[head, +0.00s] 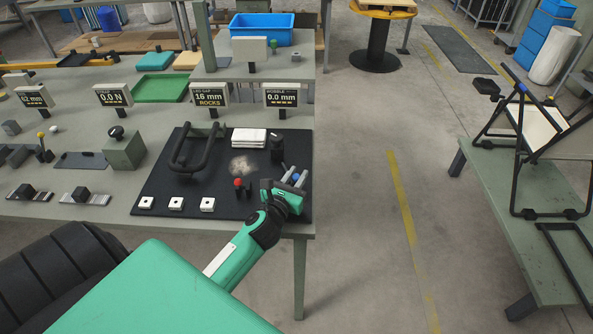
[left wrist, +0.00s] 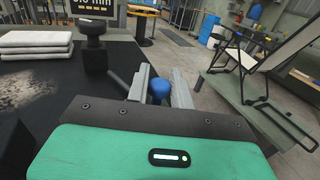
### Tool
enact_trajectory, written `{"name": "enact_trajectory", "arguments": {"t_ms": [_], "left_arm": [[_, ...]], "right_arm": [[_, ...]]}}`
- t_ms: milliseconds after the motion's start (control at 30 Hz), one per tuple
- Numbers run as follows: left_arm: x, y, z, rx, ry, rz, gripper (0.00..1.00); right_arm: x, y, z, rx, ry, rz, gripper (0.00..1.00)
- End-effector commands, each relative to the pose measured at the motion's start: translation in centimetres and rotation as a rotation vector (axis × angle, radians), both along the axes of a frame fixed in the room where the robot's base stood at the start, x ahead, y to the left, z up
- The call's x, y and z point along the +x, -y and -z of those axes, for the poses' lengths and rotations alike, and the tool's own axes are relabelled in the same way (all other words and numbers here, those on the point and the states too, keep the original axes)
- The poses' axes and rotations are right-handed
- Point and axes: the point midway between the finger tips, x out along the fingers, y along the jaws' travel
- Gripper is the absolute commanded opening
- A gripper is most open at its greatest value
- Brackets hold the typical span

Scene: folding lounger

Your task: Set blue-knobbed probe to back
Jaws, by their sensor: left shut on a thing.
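My left gripper (head: 293,180) is over the right front part of the black mat (head: 225,211), near the bench's right edge. It is shut on the blue-knobbed probe, whose blue knob (head: 295,177) shows between the fingers. In the left wrist view the blue knob (left wrist: 160,89) sits between the two grey fingers (left wrist: 160,88); the probe's lower part is hidden by the gripper. The folding lounger (head: 535,125) stands on a low green platform at the right, with a black frame and pale fabric. My right gripper is not in view.
A red-knobbed probe (head: 238,186) stands on the mat, left of the gripper. A black U-shaped frame (head: 192,155), folded white cloths (head: 248,136) and white blocks (head: 176,203) are also there. Displays (head: 210,95) line the back. Open floor (head: 360,200) separates bench and platform.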

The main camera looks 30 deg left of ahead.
Motion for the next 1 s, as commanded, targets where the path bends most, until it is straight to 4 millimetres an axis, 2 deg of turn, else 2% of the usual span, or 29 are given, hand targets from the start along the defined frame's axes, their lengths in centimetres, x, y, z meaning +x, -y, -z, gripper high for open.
{"name": "enact_trajectory", "arguments": {"t_ms": [100,233,600,633,733,1000], "left_arm": [[-2.0,1.3,0.1,-0.005,-0.006,0.001,0.0],[-3.4,2.1,0.1,-0.004,-0.004,0.001,0.0],[-4.0,2.5,0.3,-0.002,-0.006,0.002,0.0],[-4.0,2.5,0.3,-0.002,-0.006,0.002,0.25],[-4.0,2.5,0.3,-0.002,-0.006,0.002,0.43],[-3.9,2.4,0.1,0.0,-0.003,0.001,0.43]], "right_arm": [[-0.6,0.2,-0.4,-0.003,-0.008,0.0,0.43],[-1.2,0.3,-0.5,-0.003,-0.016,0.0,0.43],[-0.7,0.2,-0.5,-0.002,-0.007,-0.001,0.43],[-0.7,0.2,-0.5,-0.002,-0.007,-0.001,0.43],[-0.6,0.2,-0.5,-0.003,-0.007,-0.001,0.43],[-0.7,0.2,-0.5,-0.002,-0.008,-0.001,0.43]]}}
